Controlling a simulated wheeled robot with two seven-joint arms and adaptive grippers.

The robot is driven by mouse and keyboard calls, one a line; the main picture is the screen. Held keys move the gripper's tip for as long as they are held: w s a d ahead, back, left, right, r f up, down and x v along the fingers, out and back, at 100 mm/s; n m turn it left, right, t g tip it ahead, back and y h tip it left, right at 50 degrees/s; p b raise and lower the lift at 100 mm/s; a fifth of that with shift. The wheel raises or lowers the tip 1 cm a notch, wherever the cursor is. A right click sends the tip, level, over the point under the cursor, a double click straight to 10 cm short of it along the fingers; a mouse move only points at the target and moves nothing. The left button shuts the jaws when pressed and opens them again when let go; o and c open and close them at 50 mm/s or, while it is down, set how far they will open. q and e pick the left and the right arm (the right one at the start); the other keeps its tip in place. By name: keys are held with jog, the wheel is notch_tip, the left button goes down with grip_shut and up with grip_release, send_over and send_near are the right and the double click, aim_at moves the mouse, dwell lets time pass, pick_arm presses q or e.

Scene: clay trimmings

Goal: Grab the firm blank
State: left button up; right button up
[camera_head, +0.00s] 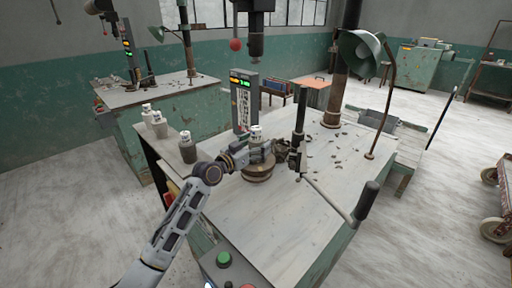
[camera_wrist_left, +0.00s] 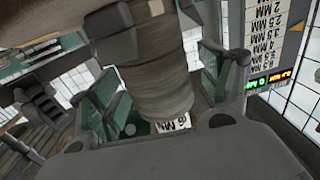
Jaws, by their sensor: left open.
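A grey clay blank (camera_head: 257,146) with a white top stands upright on a round brown base (camera_head: 258,169) at the middle of the near bench. My left gripper (camera_head: 245,154) reaches it from the left and is open. In the left wrist view the blank (camera_wrist_left: 155,82) stands between the open fingers (camera_wrist_left: 158,95), and a white label with dark print shows at its end. I cannot tell whether either finger touches it. More grey blanks with white tops, a near one (camera_head: 187,148) and two farther (camera_head: 159,125), stand along the bench's left side. Which one is firm cannot be read.
A sign post with a lit display (camera_head: 243,103) stands just behind the blank. A dark vertical column (camera_head: 300,118) and a long lever (camera_head: 362,205) are to its right. Small dark scraps (camera_head: 340,150) lie on the bench. The front of the bench top (camera_head: 270,225) is clear.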

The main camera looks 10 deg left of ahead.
aim_at(256, 128)
jog(key=shift+f, duration=0.1)
pick_arm(q)
jog(key=c, duration=1.5)
jog(key=shift+r, duration=0.2)
jog(key=shift+r, duration=0.5)
jog(key=shift+r+p, duration=1.05)
jog(key=shift+r, duration=3.35)
pick_arm(e)
notch_tip(256, 128, down, 6)
jog(key=s+d, duration=0.1)
jog(key=d, duration=0.1)
jog(key=shift+s, duration=0.2)
